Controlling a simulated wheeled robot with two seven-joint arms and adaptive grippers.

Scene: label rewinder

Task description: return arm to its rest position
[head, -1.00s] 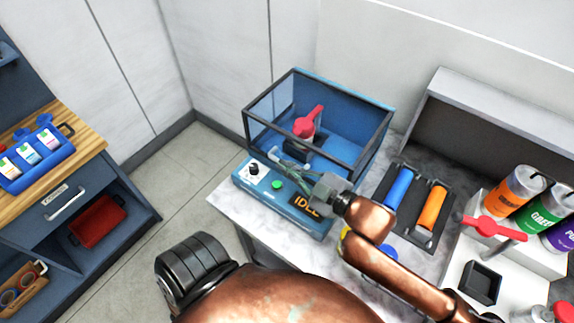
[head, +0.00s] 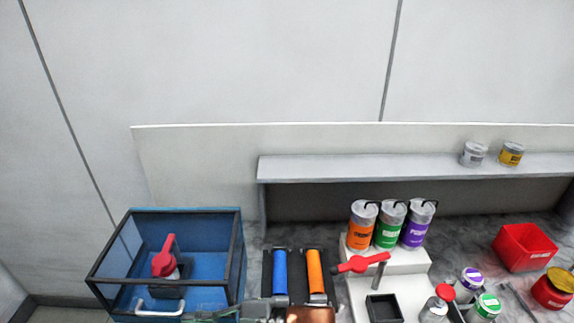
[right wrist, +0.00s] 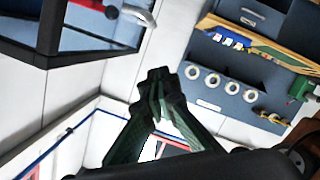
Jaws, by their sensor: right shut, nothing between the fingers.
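The enclosure's dark frame (right wrist: 85,52) and white handle (right wrist: 138,15) are at the upper left there, apart from the fingers. A red lever (head: 164,258) stands inside the enclosure. My left gripper is out of view.
Right of the enclosure are a blue roller (head: 280,272) and an orange roller (head: 315,270). Further right are a second red lever (head: 358,263), orange, green and purple cans (head: 388,232), small jars and a red bin (head: 524,246). A grey shelf (head: 350,168) runs behind.

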